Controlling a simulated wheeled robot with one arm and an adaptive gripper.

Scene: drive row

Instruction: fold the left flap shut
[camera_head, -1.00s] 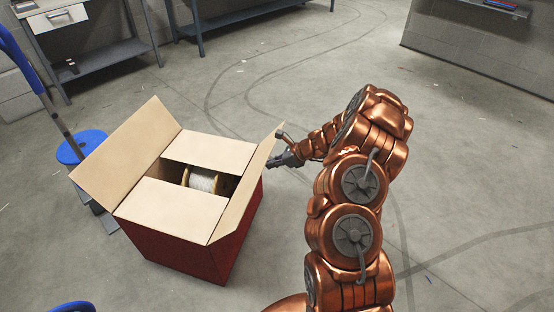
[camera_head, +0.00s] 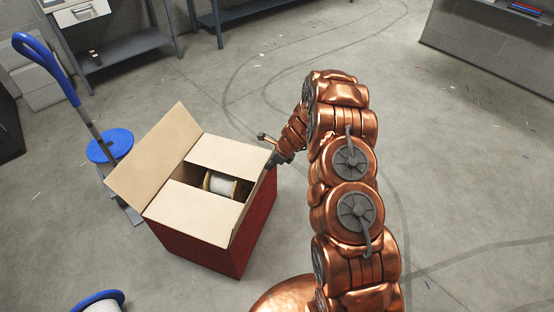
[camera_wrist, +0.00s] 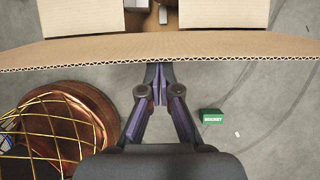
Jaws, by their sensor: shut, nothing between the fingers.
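The red cardboard box (camera_head: 212,245) stands on the floor left of my arm. Its left flap (camera_head: 155,155) is open, leaning up and outward. The back flap (camera_head: 228,155) and front flap (camera_head: 195,212) lie folded inward, with a gap between them. A white spool (camera_head: 222,185) shows in the gap. The right flap (camera_head: 252,200) stands up, seen nearly edge-on. My gripper (camera_head: 272,158) is at the outer side of that right flap, near its far end. In the wrist view a flap's corrugated edge (camera_wrist: 230,50) crosses above my shut, empty fingers (camera_wrist: 159,72), which seem to meet it.
A blue-handled cart (camera_head: 90,125) and a blue round stool or spool (camera_head: 110,145) stand left of the box. Another blue spool (camera_head: 100,301) is at the lower left. A workbench (camera_head: 110,40) stands behind. A green box (camera_wrist: 212,116) lies on the floor.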

